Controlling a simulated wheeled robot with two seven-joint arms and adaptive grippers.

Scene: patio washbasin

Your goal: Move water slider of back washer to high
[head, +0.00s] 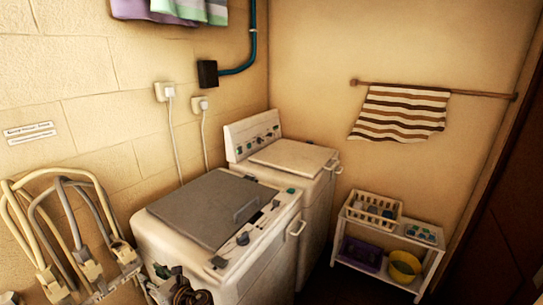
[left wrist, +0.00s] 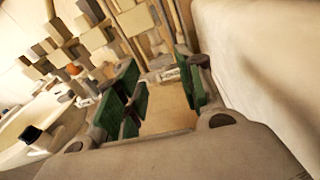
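The back washer (head: 310,185) is white and stands in the corner. Its raised rear panel (head: 254,136) carries several small dark and teal controls. They are too small to tell which is the water slider or how it is set. My left gripper (head: 164,273) is low in the head view, in front of the front washer's left side and well apart from the back washer. In the left wrist view my left gripper (left wrist: 155,90) has its green-padded fingers spread, with nothing clearly held between them. My right gripper is not seen.
The front washer (head: 145,231) has a grey lid (head: 208,208) and knobs, and stands before the back washer. Beige hoses (head: 60,215) hang at the left wall. A white shelf (head: 377,266) with baskets stands right. A striped towel (head: 400,112) hangs behind.

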